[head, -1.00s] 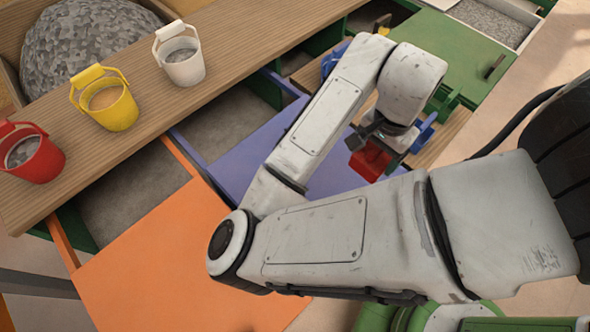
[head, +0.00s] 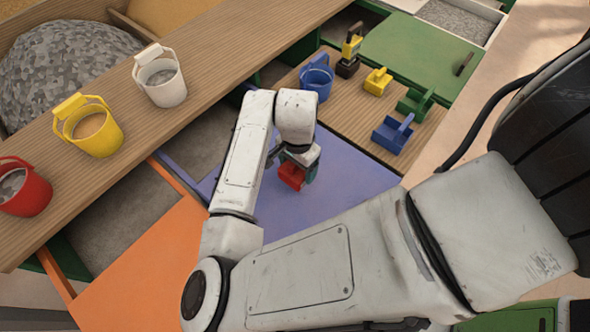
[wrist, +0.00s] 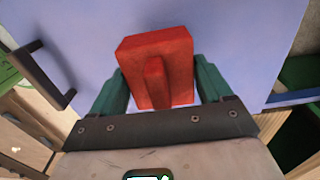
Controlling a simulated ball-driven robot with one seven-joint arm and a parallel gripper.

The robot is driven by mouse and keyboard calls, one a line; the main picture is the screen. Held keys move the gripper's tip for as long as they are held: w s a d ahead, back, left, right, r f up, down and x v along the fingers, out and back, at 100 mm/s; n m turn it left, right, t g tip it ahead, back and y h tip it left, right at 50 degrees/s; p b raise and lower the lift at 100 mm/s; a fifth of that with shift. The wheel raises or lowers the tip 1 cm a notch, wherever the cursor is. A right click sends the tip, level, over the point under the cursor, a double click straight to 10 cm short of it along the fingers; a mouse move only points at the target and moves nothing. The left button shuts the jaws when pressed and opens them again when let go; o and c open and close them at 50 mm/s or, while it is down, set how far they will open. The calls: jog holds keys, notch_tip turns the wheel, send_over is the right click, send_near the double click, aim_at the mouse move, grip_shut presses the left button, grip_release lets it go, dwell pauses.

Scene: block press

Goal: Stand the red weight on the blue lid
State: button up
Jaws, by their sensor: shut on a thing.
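The red weight (wrist: 138,50) is a block with a raised handle bar. It shows in the wrist view between the two green fingers of my gripper (wrist: 160,85), which is shut on it. In the head view the red weight (head: 292,176) hangs from my gripper (head: 302,168) over the blue lid (head: 335,190). The blue lid, a violet-blue panel, also fills the background of the wrist view (wrist: 240,50). I cannot tell whether the weight touches the lid. Part of the lid is hidden by my arm.
A wooden board (head: 345,112) right of the lid holds a blue bucket (head: 317,76) and blue (head: 392,134), green (head: 415,102) and yellow (head: 378,82) weights. A green lid (head: 420,50) lies behind. An orange lid (head: 145,262) lies left. Red, yellow and white buckets (head: 162,78) stand on a shelf.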

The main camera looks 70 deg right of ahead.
aim_at(295, 173)
jog(key=shift+w+f, duration=0.25)
jog(key=shift+f, duration=1.55)
jog(key=shift+f, duration=0.2)
jog(key=o, duration=1.5)
jog(key=shift+r, duration=0.1)
